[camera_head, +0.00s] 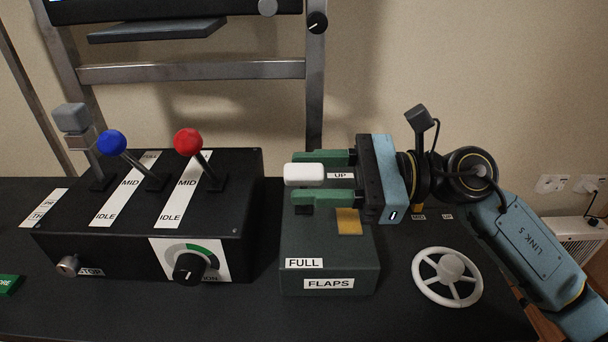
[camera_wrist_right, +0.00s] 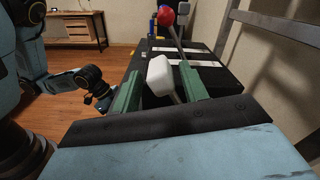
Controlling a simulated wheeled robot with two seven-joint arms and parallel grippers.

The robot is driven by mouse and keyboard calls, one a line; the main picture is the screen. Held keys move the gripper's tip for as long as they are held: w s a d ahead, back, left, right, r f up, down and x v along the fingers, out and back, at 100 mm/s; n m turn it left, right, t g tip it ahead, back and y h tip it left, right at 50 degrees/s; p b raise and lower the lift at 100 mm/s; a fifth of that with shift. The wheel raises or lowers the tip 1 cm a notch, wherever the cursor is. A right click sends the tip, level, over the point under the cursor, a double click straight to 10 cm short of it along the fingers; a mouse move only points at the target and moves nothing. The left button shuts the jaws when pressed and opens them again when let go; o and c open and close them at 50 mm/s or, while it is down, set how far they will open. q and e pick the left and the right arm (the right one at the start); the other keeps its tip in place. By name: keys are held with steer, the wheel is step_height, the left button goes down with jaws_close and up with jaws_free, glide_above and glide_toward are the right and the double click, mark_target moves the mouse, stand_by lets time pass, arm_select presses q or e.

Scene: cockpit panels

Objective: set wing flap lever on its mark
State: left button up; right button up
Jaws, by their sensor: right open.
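The flap lever's white knob (camera_head: 304,174) stands near the UP label at the far end of the dark FLAPS box (camera_head: 330,262). My right gripper (camera_head: 320,178) comes in from the right, with its green fingers apart, one on each side of the knob. The right wrist view shows the white knob (camera_wrist_right: 160,74) between the two fingers, with its grey stem below; I cannot tell whether either finger touches it. A yellow mark (camera_head: 348,221) lies on the box top, nearer than the knob, between UP and FULL (camera_head: 303,263). My left gripper cannot be made out.
Left of the FLAPS box, a black throttle box carries a blue-knobbed lever (camera_head: 112,142), a red-knobbed lever (camera_head: 188,141), a grey-topped lever (camera_head: 72,118) and a black dial (camera_head: 189,268). A white handwheel (camera_head: 447,277) sits right of the FLAPS box. A metal frame (camera_head: 190,72) stands behind.

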arm_select(q)
steer(key=s, duration=0.1)
steer(key=s+a+f+g, duration=0.1)
steer(key=shift+s+g, duration=0.3)
steer(key=shift+s, duration=0.05)
arm_select(e)
steer(key=d, duration=1.2)
arm_select(q)
steer(key=shift+w, duration=0.1)
